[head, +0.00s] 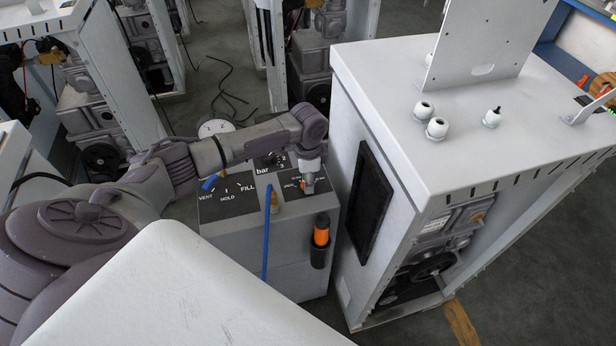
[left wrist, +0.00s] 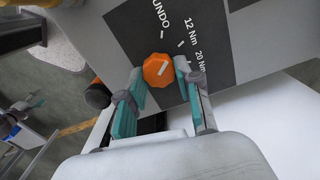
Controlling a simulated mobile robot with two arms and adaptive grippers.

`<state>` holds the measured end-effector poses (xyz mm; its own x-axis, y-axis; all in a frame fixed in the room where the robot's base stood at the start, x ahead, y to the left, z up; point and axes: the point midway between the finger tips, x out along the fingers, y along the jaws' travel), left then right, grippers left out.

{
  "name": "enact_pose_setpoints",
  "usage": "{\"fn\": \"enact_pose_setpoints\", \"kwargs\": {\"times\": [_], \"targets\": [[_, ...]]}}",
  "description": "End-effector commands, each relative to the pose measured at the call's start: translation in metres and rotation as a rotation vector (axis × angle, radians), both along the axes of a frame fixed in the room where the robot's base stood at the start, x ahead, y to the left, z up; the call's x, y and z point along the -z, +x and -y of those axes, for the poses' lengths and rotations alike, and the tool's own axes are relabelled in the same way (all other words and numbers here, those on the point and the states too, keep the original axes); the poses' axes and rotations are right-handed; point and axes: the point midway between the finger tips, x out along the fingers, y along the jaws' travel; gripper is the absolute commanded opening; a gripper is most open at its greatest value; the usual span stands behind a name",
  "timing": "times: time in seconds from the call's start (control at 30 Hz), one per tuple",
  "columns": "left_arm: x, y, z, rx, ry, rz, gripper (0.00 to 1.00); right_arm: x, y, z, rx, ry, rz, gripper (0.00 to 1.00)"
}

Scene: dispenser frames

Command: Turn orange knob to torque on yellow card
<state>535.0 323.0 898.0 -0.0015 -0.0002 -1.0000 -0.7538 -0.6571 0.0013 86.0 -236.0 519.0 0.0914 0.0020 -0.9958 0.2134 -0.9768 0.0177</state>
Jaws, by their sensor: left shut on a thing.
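The orange knob (left wrist: 157,70) sits on a dark panel (left wrist: 222,62) marked UNDO, 12 Nm and 20 Nm in the left wrist view. Its white pointer line slants toward the upper right; I cannot tell exactly which mark it meets. My left gripper (left wrist: 161,90) is shut on the knob, one teal finger on each side. In the head view the left gripper (head: 309,186) reaches down onto the right-hand panel of the grey dispenser box (head: 240,237) and hides most of the knob. I can make out no yellow card. My right gripper is not in view.
On the box are a blue knob (head: 209,183) by VENT, HOLD and FILL, a round gauge (head: 215,128) and a blue hose (head: 267,235). An orange-handled tool (head: 321,232) hangs at its front. A tall white cabinet (head: 400,160) stands close on the right.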

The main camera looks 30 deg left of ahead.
Motion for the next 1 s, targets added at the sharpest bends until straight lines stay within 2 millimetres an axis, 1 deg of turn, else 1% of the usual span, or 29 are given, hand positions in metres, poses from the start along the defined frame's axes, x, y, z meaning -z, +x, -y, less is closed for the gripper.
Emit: {"fn": "enact_pose_setpoints", "kwargs": {"times": [0.03, 0.2, 0.4, 0.63, 1.0], "targets": [[-0.0020, 0.0003, 0.0000, 0.034, -0.001, 0.001, 0.00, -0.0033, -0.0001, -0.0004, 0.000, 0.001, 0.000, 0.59], [-0.0014, 0.0001, 0.0001, 0.146, 0.000, 0.002, 0.00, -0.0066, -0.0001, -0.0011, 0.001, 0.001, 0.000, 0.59], [-0.0010, 0.0000, 0.0003, 0.238, 0.000, 0.004, 0.00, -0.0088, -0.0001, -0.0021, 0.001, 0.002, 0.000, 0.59], [-0.0007, 0.0000, 0.0004, 0.284, 0.000, 0.004, 0.00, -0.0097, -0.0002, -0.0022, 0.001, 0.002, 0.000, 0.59], [-0.0007, 0.0001, 0.0006, 0.290, -0.001, 0.004, 0.00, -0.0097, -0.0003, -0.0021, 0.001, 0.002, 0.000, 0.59]]}}
